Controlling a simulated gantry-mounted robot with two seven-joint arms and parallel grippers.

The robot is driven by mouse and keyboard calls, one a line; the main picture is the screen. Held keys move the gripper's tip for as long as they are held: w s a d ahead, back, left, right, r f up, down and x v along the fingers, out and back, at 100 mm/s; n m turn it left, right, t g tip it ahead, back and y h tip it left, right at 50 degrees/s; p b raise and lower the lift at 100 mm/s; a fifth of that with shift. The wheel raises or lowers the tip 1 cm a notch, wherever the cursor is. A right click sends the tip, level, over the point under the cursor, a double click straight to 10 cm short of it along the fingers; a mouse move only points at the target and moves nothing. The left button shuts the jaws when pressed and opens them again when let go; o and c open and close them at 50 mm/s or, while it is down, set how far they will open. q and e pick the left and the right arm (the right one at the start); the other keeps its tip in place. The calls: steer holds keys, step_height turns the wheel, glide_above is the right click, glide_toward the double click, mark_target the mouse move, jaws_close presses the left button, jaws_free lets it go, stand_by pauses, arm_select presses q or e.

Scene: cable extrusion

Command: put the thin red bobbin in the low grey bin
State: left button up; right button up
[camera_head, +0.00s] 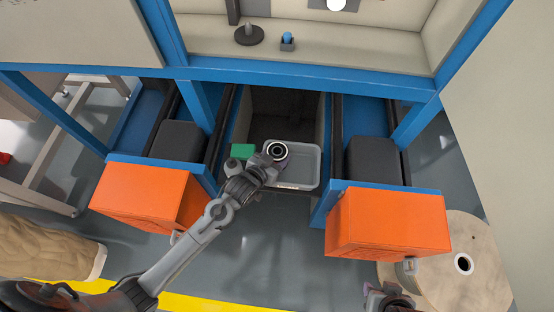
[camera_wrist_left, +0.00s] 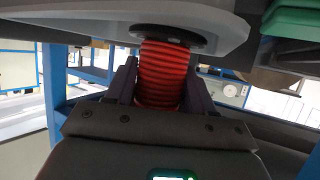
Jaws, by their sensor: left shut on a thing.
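The red bobbin, seen as ribbed red winding in the left wrist view (camera_wrist_left: 163,75), stands between my left gripper's two fingers. Its round dark end with a pale ring shows in the head view (camera_head: 277,150). My left gripper (camera_head: 268,162) is shut on it; it also shows in the left wrist view (camera_wrist_left: 160,90). The low grey bin (camera_head: 309,180) sits in the gap between the two orange units. The bobbin overlaps the bin's back left part in the head view; its height above the bin floor is unclear. My right gripper (camera_head: 388,297) is partly cut off at the bottom edge.
A green block or bin (camera_head: 243,151) is close left of my left gripper. Orange boxes (camera_head: 146,196) (camera_head: 388,224) flank the grey bin. A blue frame beam (camera_head: 300,78) crosses behind it. A large wooden spool (camera_head: 455,275) stands at the lower right.

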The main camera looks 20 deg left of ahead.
arm_select(q)
steer(key=shift+f, duration=0.8)
arm_select(e)
steer(key=shift+f, duration=0.55)
steer(key=shift+a, duration=0.1)
arm_select(q)
steer(key=shift+f, duration=0.55)
arm_select(e)
steer(key=shift+r, duration=0.1)
arm_select(q)
steer(key=o, duration=1)
steer(key=shift+o, duration=0.2)
